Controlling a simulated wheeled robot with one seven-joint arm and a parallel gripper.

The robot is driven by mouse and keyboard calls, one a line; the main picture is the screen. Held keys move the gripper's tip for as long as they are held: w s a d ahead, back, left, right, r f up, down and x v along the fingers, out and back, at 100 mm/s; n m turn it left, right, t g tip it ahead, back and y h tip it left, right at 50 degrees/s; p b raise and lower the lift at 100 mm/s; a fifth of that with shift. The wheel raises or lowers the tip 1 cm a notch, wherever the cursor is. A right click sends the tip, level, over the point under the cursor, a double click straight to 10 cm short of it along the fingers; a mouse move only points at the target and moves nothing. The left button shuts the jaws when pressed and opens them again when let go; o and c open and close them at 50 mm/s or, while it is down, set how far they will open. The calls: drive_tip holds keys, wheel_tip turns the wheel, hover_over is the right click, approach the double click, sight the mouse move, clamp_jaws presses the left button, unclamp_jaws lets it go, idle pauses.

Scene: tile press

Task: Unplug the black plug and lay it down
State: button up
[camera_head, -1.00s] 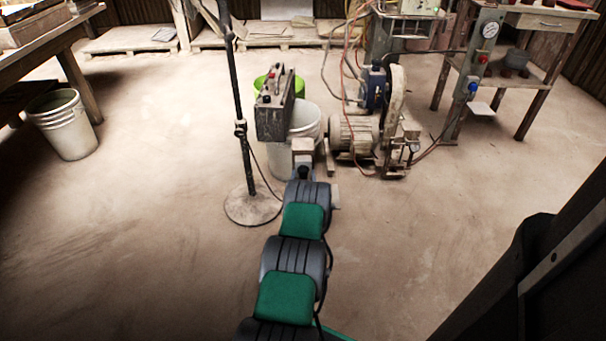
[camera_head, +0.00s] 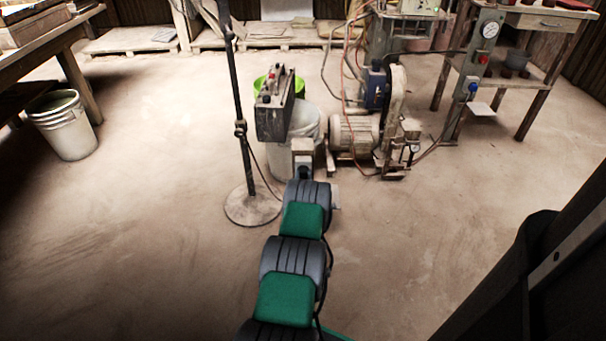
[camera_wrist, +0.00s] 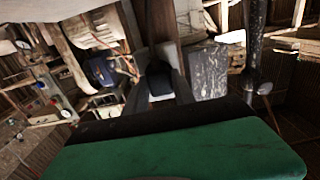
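I cannot make out the black plug in either view. A dark control box (camera_head: 273,117) with a red button hangs beside a black pole stand (camera_head: 243,130), and a thin cable runs down near the pole. My arm reaches forward to just right of the box. My own green arm cover fills the bottom.
A dusty motor and pump unit (camera_head: 357,137) stands right of my arm's end. Another bucket (camera_head: 62,128) stands left by a wooden table. The floor in front is clear.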

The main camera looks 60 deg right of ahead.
clamp_jaws()
idle(0.3)
drive_tip(key=shift+a, duration=0.1)
drive_tip(key=shift+p+v, duration=1.35)
drive_tip(key=shift+v, duration=1.6)
